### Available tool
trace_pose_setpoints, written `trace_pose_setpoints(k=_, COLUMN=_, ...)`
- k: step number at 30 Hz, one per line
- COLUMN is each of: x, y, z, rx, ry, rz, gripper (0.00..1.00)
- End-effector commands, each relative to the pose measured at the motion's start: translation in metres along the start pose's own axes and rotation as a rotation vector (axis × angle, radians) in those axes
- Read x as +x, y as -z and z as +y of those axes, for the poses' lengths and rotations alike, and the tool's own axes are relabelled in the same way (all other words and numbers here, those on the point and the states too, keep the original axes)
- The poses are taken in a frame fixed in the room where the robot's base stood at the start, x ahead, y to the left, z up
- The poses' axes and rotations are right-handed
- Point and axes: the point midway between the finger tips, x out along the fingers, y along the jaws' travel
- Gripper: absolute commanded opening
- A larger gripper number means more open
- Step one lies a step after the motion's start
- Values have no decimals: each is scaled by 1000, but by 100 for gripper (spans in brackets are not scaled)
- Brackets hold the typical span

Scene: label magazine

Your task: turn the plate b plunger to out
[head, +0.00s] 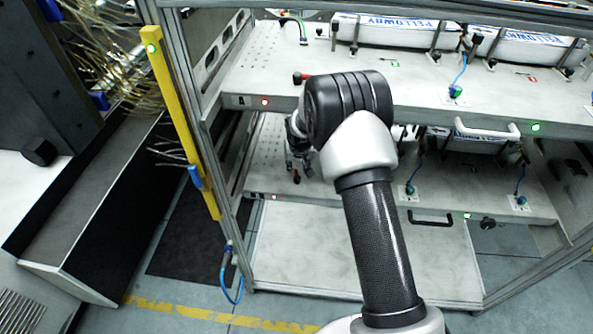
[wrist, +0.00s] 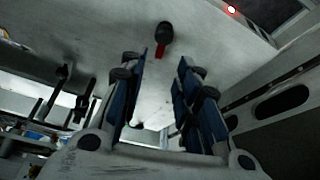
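A plunger with a black knob and red stem (wrist: 163,38) stands out in the wrist view, ahead of my fingers. A similar red and black plunger (head: 303,77) is on the upper plate (head: 250,70), partly behind my arm. My gripper (wrist: 165,75) is open, with a gap between its blue-padded fingers and nothing held. The plunger lies beyond the fingertips, apart from them. I cannot read which plate is b.
The upper plate's front edge is close to my wrist. A frame post (head: 180,90) and yellow upright (head: 178,115) stand at left. White packs (head: 390,32) and blue-hosed fittings (head: 456,92) lie right.

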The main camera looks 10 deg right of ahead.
Motion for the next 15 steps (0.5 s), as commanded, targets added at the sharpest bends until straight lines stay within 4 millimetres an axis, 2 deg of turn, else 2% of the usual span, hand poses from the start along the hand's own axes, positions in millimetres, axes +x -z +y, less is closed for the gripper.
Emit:
trace_pose_setpoints(k=1, x=15, y=-2, z=0, rx=1, ry=0, rz=-2, gripper=30)
trace_pose_setpoints(k=6, x=45, y=-2, z=0, rx=1, ry=0, rz=-2, gripper=30)
trace_pose_setpoints(k=9, x=58, y=-2, z=0, rx=1, ry=0, rz=-2, gripper=30)
trace_pose_setpoints(k=15, x=69, y=-1, z=0, rx=1, ry=0, rz=-1, gripper=30)
